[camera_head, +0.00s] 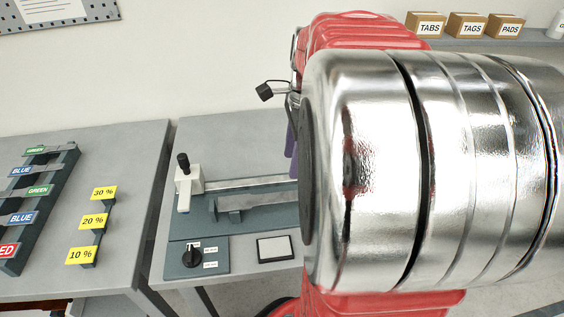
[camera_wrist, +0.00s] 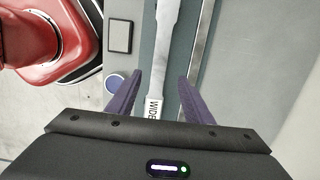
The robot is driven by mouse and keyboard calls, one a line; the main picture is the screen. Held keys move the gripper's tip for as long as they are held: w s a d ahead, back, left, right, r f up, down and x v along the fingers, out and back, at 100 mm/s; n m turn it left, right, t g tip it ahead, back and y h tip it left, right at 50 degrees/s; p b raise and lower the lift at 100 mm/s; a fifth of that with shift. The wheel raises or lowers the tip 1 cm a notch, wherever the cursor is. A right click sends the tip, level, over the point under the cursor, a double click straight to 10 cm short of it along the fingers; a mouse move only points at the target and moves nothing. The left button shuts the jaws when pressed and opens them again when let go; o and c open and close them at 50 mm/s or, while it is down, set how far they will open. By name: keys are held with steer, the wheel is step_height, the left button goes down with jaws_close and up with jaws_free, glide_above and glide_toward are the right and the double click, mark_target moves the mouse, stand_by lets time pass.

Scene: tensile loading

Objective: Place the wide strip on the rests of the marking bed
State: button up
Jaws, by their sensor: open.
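The wide strip (camera_wrist: 165,35) is pale, with a "WIDE" label at its near end in the wrist view. It lies lengthwise between the two purple fingers of my gripper (camera_wrist: 160,76), which is open with gaps on both sides of the strip. Whether the strip touches the rests cannot be told. The marking bed (camera_head: 228,216) shows in the head view as a dark teal base with a metal rail (camera_head: 245,184) and an end block with a black knob (camera_head: 184,175). My arm hides the bed's right part and the strip there.
A dial box (camera_head: 193,258) and a framed pad (camera_head: 275,248) sit in front of the bed. The left table holds a labelled rack (camera_head: 38,195) and yellow percent signs (camera_head: 93,221). Boxes (camera_head: 467,25) stand on a back shelf. A blue round piece (camera_wrist: 114,83) is left of my gripper.

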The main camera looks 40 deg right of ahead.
steer(key=shift+r, duration=0.3)
stand_by(0.5)
steer(key=s+a+n+t, duration=0.1)
steer(key=a+n+t, duration=0.1)
steer(key=a+n, duration=1)
steer(key=s+a+n+t+h, duration=0.1)
steer(key=s+a+n+t, duration=0.1)
steer(key=a+n, duration=1)
steer(key=shift+s+a+r+n+t, duration=0.15)
steer(key=shift+r+n+t, duration=0.2)
steer(key=shift+n+t, duration=0.05)
